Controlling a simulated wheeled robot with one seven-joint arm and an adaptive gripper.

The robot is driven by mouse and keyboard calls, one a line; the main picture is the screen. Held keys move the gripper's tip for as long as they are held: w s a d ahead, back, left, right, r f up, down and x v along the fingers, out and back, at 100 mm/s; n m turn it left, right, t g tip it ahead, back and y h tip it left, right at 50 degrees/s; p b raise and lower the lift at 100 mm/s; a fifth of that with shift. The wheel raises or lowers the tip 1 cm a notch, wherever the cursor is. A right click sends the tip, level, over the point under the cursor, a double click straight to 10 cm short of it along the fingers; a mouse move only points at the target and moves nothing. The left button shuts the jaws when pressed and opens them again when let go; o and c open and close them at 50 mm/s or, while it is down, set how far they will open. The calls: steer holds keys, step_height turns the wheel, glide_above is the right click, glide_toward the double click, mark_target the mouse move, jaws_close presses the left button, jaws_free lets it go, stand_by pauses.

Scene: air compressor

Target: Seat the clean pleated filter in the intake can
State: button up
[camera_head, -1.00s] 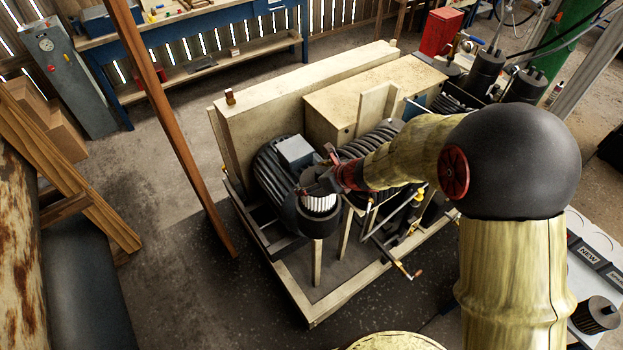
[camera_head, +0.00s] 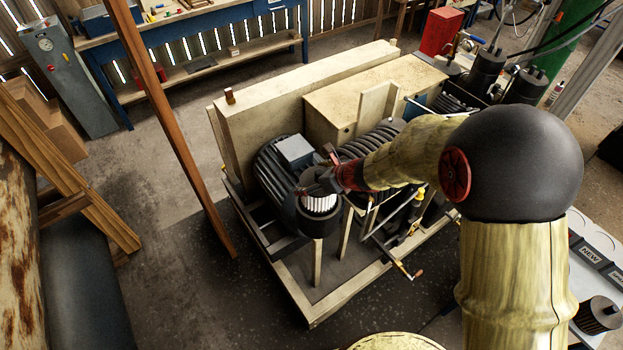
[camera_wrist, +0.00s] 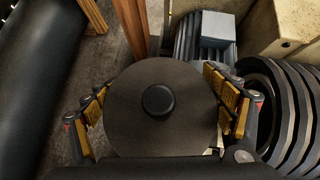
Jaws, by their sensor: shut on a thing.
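The clean pleated filter (camera_head: 320,203) shows white pleats under a dark round cap. In the wrist view its cap (camera_wrist: 160,75) is a wide dark disc with a central knob. My gripper (camera_head: 318,182) is shut on the filter, with yellow-padded fingers (camera_wrist: 160,104) on both sides of the cap. The dark intake can (camera_head: 317,225) is directly below, at the front of the compressor. A band of pleats shows above the can's rim. The lower part of the filter is hidden by the can wall, so its depth inside cannot be told. The cap hides the can in the wrist view.
The finned motor (camera_head: 272,172) with a grey box (camera_head: 295,151) is just behind the can. Ribbed black parts (camera_wrist: 285,105) lie close on the right. A wooden post (camera_head: 165,115) stands at left. A dark-pleated filter (camera_head: 597,314) sits far right, near a "NEW" label (camera_head: 590,256).

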steer(key=shift+f+b, duration=2.55)
steer(key=shift+f, duration=0.1)
steer(key=o, duration=1.4)
steer(key=shift+c, duration=0.2)
steer(key=shift+d, duration=0.1)
steer(key=shift+s+d+r, duration=0.15)
steer(key=shift+s+r, duration=0.05)
steer(key=shift+r, duration=0.1)
steer(key=v, duration=1.1)
steer(key=shift+s, duration=0.1)
